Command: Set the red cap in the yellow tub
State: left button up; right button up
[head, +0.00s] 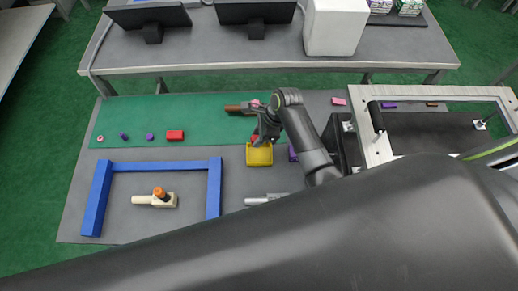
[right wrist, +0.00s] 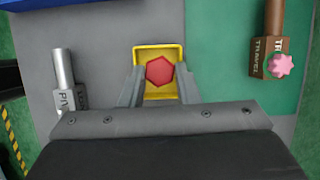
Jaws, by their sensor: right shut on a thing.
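The yellow tub (head: 259,155) stands on the table near the front edge of the green mat. My right gripper (head: 261,137) is just above the tub's back part, pointing down. In the right wrist view, the red hexagonal cap (right wrist: 160,71) lies between the fingertips of the right gripper (right wrist: 159,76), which is shut on it. The cap appears inside the outline of the tub (right wrist: 158,48). I cannot tell whether it touches the tub floor. My left gripper is not in view.
A brown block labelled TRAVEL (right wrist: 266,45) with a pink knob and a grey lever fixture (right wrist: 65,85) flank the tub. A blue frame (head: 160,166) surrounds a wooden piece with an orange knob (head: 159,192). A red block (head: 175,135) lies on the green mat.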

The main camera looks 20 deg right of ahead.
jog(key=m, duration=0.1)
send_over(258, 156)
jog(key=d, duration=0.1)
jog(key=f, duration=0.5)
jog(key=shift+s+d+f, duration=0.2)
jog(key=shift+s, duration=0.05)
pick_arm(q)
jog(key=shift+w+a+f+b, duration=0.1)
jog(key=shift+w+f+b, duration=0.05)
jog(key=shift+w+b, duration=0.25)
pick_arm(e)
jog(key=shift+f, duration=2)
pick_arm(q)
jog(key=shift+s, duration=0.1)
pick_arm(e)
jog(key=shift+f, duration=0.15)
jog(key=o, duration=0.8)
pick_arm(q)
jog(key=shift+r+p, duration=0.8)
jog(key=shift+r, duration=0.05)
pick_arm(e)
jog(key=v, duration=1.2)
jog(key=shift+s, duration=0.25)
